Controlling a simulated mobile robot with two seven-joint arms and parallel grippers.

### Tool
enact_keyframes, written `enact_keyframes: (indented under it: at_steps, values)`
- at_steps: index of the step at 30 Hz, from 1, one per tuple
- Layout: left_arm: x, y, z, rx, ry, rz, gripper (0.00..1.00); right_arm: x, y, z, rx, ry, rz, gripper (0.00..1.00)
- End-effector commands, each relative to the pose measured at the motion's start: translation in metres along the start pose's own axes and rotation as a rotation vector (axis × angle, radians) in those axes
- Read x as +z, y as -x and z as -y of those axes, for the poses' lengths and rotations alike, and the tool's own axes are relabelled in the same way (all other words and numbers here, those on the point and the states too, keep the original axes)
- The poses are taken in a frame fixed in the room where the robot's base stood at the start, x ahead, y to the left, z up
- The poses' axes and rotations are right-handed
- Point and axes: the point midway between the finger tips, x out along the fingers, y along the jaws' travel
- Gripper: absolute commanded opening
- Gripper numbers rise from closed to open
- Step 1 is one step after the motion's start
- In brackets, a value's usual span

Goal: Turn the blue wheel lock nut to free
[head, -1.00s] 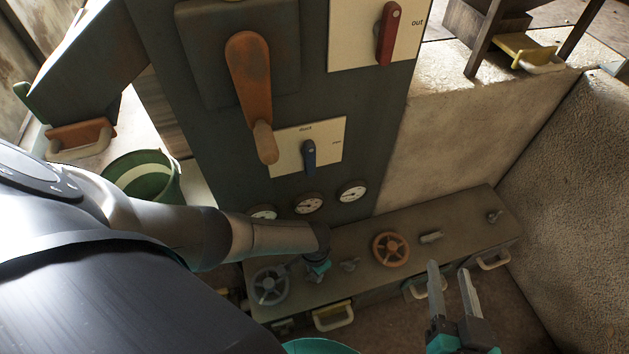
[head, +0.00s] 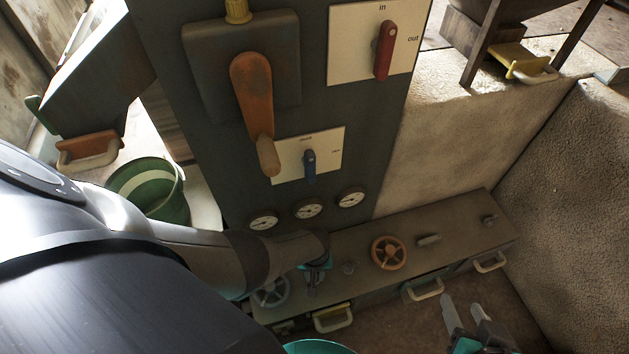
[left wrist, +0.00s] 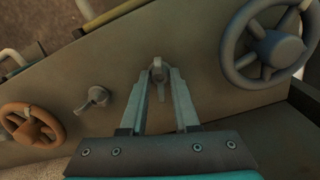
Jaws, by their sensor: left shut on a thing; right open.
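The blue-grey wheel (head: 284,294) is on the left end of the bench top, partly hidden behind my left arm. It shows fully enough in the left wrist view (left wrist: 280,47) at the upper right. Beside it is its small grey lock nut (left wrist: 158,76), with a narrow tab. My left gripper (left wrist: 158,82) is shut on this nut, one finger on each side. In the head view the left gripper (head: 315,274) points down at the bench, and the nut is mostly hidden there. My right gripper (head: 462,308) is open and empty, low at the right.
Another small nut (left wrist: 94,98) and an orange wheel (head: 389,253) are farther right along the bench (head: 455,216). Drawer handles (head: 333,318) stick out in front. Behind stands a dark panel with an orange lever (head: 252,95), gauges (head: 308,208) and a blue switch (head: 309,166).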

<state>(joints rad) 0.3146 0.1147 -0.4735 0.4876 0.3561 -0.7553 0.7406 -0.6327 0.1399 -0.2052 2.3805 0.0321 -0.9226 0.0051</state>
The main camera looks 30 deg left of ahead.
Motion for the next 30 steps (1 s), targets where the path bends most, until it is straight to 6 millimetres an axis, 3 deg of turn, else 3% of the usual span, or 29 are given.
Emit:
enact_keyframes:
  at_steps: [12,30]
  values:
    - [-0.0002,0.0,0.0003,0.0,0.247,0.0,0.0,0.0035,0.0037,-0.0052,0.014,0.001,0.046,0.5]
    - [-0.0016,0.0001,0.001,-0.001,0.303,-0.003,0.0,0.0052,0.0043,-0.0064,0.017,0.001,0.058,0.5]
